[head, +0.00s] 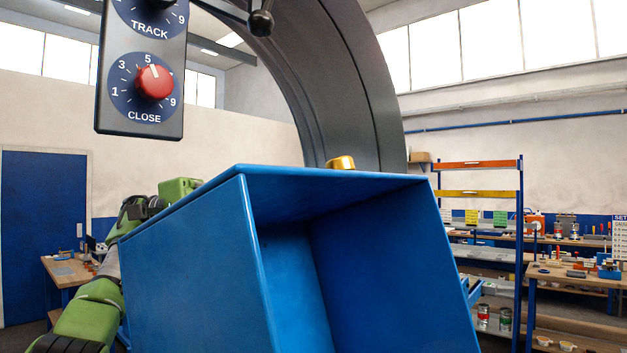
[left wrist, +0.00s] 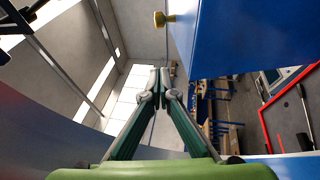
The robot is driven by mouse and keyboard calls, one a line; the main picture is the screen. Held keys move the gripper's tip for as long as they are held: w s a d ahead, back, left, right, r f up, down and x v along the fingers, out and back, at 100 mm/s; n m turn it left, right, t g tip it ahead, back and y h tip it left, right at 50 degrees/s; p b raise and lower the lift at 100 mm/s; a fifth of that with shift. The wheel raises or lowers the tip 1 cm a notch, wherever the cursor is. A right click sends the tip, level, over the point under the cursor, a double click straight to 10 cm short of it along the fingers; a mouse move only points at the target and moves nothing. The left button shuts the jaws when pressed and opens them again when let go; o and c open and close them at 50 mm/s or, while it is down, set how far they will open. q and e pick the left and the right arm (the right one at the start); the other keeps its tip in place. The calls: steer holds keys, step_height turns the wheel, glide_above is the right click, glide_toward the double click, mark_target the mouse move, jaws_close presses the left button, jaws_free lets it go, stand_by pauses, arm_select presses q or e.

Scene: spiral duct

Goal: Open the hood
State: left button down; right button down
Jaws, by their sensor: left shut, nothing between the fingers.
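The blue hood (head: 190,260) fills the middle of the head view, tilted, with its hollow inside facing me. A yellow knob (head: 341,162) sits at its top edge. In the left wrist view the blue hood (left wrist: 245,40) is at the upper right, with the yellow knob (left wrist: 162,19) sticking out from its left side. My left gripper (left wrist: 160,78) is shut and empty, its fingertips together, apart from the knob. In the head view my green left arm passes behind the hood's left side, and the fingers are hidden. My right gripper is not in view.
A control panel (head: 142,75) with a red CLOSE knob (head: 154,82) hangs at the upper left. A large dark curved duct (head: 345,90) rises behind the hood. A shelf rack (head: 519,220) and workbenches stand at the right; a blue door (head: 45,235) is at the far left.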

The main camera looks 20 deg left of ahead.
arm_select(q)
steer(key=d, duration=0.3)
steer(key=d+r, duration=0.1)
steer(key=d, duration=0.3)
steer(key=s+d+r, duration=0.1)
steer(key=d, duration=0.2)
steer(key=shift+d+r+p, duration=0.1)
steer(key=shift+d+p, duration=0.15)
steer(key=shift+p, duration=0.15)
steer(key=shift+s+d+r, duration=0.15)
steer(key=shift+s+d, duration=0.45)
steer(key=shift+s, duration=0.1)
steer(key=shift+s+d+r+p, duration=0.15)
steer(key=shift+s+d+p, duration=0.25)
steer(key=shift+s, duration=0.25)
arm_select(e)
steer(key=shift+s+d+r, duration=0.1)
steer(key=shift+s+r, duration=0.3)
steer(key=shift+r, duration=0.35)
arm_select(q)
steer(key=shift+d, duration=0.15)
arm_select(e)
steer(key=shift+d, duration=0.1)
